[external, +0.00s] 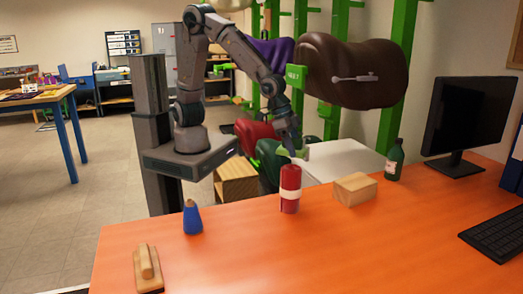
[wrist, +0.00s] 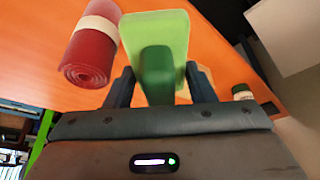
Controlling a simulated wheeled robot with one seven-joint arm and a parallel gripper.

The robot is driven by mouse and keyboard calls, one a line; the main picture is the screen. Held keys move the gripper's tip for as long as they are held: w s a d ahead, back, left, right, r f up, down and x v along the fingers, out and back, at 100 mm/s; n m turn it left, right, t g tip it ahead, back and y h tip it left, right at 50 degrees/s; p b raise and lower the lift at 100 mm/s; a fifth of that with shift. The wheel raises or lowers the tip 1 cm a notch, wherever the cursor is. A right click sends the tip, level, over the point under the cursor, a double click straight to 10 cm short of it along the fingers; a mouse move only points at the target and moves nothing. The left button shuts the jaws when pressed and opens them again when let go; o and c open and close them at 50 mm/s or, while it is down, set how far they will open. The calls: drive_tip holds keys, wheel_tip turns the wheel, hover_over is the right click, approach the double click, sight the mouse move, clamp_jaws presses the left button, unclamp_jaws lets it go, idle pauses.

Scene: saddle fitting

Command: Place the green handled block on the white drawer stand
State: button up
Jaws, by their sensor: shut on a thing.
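My gripper (wrist: 157,85) is shut on the green handled block (wrist: 155,40), seen between the two fingers in the wrist view. In the external view my gripper (external: 293,148) is behind the top of the red roll, and only a bit of green shows beside it, so the block is mostly hidden there. The white drawer stand (external: 345,158) shows as a pale flat top behind the orange table, just right of my gripper. Its front is hidden by the table. The block appears held in the air, apart from the stand.
On the orange table (external: 240,250) stand a red roll with a white band (external: 290,190), a wooden block (external: 354,189), a green bottle (external: 394,160), a blue cone-shaped item (external: 192,218) and a wooden handled block (external: 147,268). A monitor (external: 470,110) stands at right. Saddles hang behind on green posts.

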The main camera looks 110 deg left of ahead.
wheel_tip(320, 180, up, 8)
drive_tip(key=shift+f, duration=0.1)
drive_tip(key=w+d+m+h+b, duration=0.1)
drive_tip(key=w+d+m, duration=0.15)
drive_tip(key=d, duration=1.25)
drive_tip(key=w+d+m+h+b, duration=0.15)
drive_tip(key=w+d, duration=0.25)
drive_tip(key=d, duration=1.1)
drive_tip(key=p, duration=0.2)
hover_over(325, 248)
drive_tip(key=s, duration=0.1)
drive_tip(key=shift+y, duration=0.35)
drive_tip(key=f, duration=1.8)
drive_tip(key=shift+s+a+f, duration=0.2)
drive_tip(key=shift+a+f, duration=0.05)
drive_tip(key=shift+a, duration=0.05)
drive_tip(key=shift+f+p, duration=0.4)
drive_tip(key=shift+f, duration=1.55)
